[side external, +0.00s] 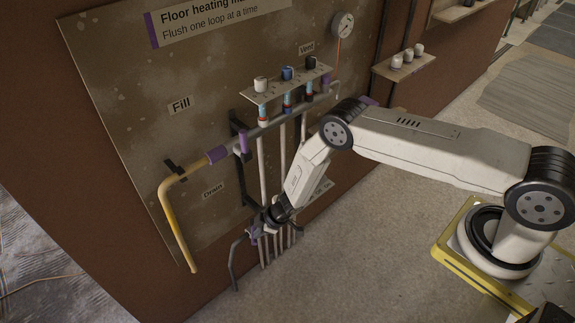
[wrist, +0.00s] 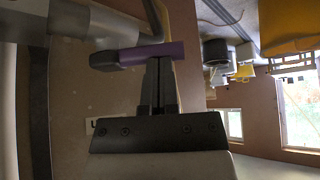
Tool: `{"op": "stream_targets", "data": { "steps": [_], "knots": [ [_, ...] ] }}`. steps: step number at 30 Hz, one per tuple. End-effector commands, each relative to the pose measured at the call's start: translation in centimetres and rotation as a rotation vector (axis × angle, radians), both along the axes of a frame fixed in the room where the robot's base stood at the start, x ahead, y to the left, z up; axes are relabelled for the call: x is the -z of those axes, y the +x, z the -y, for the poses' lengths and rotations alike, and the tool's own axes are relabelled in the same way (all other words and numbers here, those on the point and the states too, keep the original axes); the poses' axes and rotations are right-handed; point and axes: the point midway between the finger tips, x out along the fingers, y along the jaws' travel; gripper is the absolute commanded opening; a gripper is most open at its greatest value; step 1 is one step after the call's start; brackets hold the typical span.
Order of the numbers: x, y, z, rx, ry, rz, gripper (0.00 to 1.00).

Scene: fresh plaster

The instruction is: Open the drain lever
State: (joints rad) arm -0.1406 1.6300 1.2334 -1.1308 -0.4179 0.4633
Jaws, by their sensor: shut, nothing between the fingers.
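The drain lever shows in the wrist view as a purple bar (wrist: 152,54) with a dark grey end, lying across the picture just beyond my fingertips. My gripper (wrist: 160,62) is shut and empty, its two dark fingers together with their tips at the lever's lower edge; I cannot tell whether they touch it. A dark bent drain pipe (side external: 234,262) hangs just left.
Several vertical pipes (side external: 263,172) run down close behind my arm. A shelf with capped valves (side external: 286,84) and a gauge (side external: 342,25) are above. The floor in front is clear.

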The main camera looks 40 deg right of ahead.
Motion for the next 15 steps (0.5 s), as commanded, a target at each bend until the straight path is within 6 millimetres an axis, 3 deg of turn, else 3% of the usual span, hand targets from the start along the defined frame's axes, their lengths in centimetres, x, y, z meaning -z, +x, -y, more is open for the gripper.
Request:
{"op": "stream_targets", "data": {
  "steps": [15],
  "knots": [
    [0.0, 0.11, -0.33, 0.057, -0.001, 0.0, 0.0]
  ]
}}
